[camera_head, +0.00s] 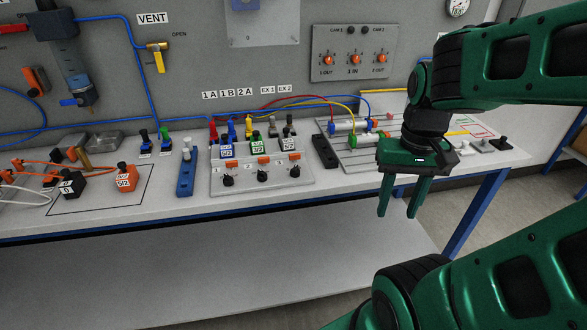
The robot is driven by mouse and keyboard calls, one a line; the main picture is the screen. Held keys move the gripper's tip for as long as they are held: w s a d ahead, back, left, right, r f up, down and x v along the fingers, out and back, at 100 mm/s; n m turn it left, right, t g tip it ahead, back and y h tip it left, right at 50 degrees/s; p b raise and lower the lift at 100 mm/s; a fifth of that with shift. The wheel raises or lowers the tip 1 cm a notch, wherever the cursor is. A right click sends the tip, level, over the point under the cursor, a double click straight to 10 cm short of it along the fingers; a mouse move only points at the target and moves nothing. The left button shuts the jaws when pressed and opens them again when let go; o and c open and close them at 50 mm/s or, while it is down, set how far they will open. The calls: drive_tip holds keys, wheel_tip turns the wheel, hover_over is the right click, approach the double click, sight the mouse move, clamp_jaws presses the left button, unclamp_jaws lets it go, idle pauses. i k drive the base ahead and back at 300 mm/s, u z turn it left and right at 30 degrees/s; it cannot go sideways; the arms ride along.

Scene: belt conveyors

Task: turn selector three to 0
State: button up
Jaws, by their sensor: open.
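A grey bench panel (245,188) carries a row of three black knobs with orange pieces behind them. The right-hand knob (293,173) is at the panel's right; the middle knob (263,176) and left knob (228,180) are beside it. A grey wall panel (318,73) also has three orange selectors, the rightmost one (380,58) marked OUT. The numbers and dial positions are too small to tell for certain. My green gripper (397,212) is open and empty, fingers pointing down, right of the bench panel and apart from it, in front of the bench edge.
Valves labelled 1A, 1B and 2A with coloured tubes stand behind the bench knobs. A cylinder board (375,158) lies behind my gripper, and a black block (325,152) stands at its left. A blue block (186,172) is left of the panel. The lower shelf (200,270) is clear.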

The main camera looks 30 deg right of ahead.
sight(295, 172)
drive_tip(key=k, duration=1.75)
drive_tip(key=z, duration=0.45)
drive_tip(key=i, duration=1.7)
drive_tip(key=u, duration=0.55)
